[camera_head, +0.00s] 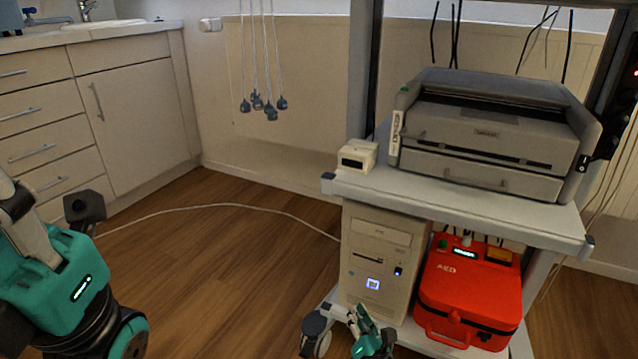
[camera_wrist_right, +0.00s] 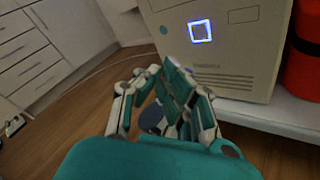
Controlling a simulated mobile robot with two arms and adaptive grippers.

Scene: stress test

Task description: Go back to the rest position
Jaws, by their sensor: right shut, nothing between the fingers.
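My right gripper (camera_head: 360,322) shows at the bottom of the head view, in front of the beige computer tower (camera_head: 375,255) on the cart's lower shelf. In the right wrist view its fingers (camera_wrist_right: 166,82) are closed together with nothing between them. The tower with its lit blue square (camera_wrist_right: 200,31) stands behind the fingertips; I cannot tell the exact gap. My left arm (camera_head: 62,285) comes in at the left of the head view, over the floor. Its gripper fingers do not show.
A white cart (camera_head: 470,205) carries a grey printer (camera_head: 490,130) and a small white box (camera_head: 358,156) on top. A red AED case (camera_head: 468,295) sits beside the tower. A cable (camera_head: 230,205) crosses the wood floor.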

